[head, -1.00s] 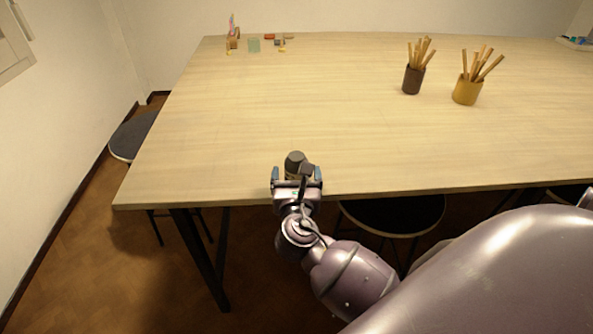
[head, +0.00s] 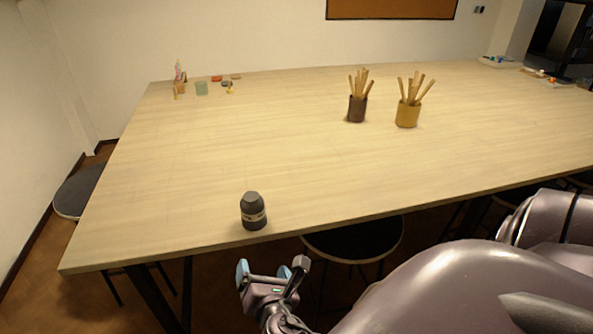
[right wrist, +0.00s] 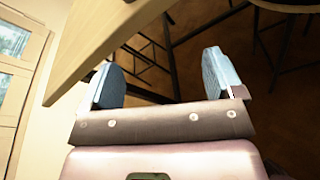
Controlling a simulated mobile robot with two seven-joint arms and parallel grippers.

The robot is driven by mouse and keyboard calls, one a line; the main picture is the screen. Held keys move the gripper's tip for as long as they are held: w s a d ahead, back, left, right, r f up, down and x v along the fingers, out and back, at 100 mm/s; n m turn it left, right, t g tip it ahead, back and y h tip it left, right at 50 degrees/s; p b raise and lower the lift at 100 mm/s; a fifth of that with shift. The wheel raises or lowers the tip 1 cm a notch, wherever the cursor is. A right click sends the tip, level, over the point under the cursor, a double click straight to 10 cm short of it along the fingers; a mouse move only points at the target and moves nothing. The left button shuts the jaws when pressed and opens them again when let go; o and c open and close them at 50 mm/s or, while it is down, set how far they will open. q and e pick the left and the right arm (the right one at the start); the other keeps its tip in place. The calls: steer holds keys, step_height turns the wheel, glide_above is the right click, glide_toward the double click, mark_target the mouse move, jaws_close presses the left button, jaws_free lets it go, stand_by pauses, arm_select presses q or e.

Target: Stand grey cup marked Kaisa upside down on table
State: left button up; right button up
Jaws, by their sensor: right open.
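The dark grey cup (head: 254,212) stands on the table (head: 230,150) near its front edge, in the head view. Its narrower end is up, and a pale band with marks too small to read runs around it. My right gripper (head: 271,270) is open and empty, in front of the table edge and apart from the cup. In the right wrist view its two blue-padded fingers (right wrist: 164,78) are spread with nothing between them; the cup does not show there. My left gripper is not in view.
A brown pot (head: 357,109) and a yellow pot (head: 407,116) of wooden tools stand farther back. Small items, including a green block (head: 201,88), lie at the back left. A stool (head: 355,240) is under the front edge. The table around the cup is clear.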

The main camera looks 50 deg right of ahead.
steer(key=s+d+f+m+g+y, duration=0.1)
steer(key=s+f+m+y, duration=0.2)
steer(key=m, duration=0.8)
steer(key=s+d+f+m+g+y, duration=0.1)
steer(key=s+f+m+y, duration=0.3)
steer(key=s+f+m, duration=0.3)
step_height(320, 180, down, 4)
steer(key=m, duration=0.5)
steer(key=shift+r+m, duration=0.15)
steer(key=shift+m, duration=0.15)
steer(key=shift+s, duration=0.1)
steer(key=shift+c, duration=0.4)
